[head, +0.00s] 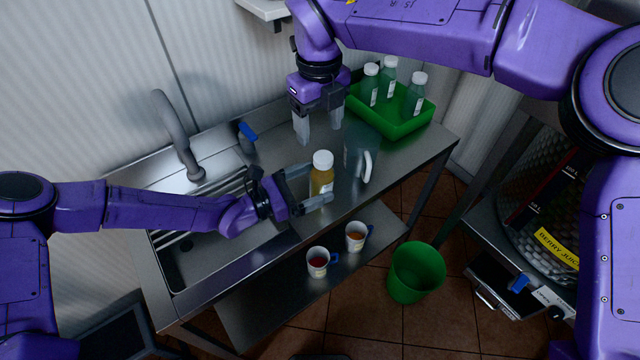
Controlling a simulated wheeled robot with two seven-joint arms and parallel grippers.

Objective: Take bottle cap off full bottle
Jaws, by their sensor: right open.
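The full bottle (321,183), with yellow-orange juice, stands upright near the middle of the steel counter. Its white cap (322,159) is on its top. My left gripper (318,186) comes from the left with one finger on each side of the bottle's body and is shut on it; the near finger hides the lower part. My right gripper (319,123) points down, open and empty, behind the bottle and apart from the cap.
A clear jug (362,160) with a white handle stands right of the bottle. A green crate (412,127) with several capped bottles is at the back right. A sink and tap (183,150) are left. Two cups stand on the lower shelf; a green bin (416,272) is on the floor.

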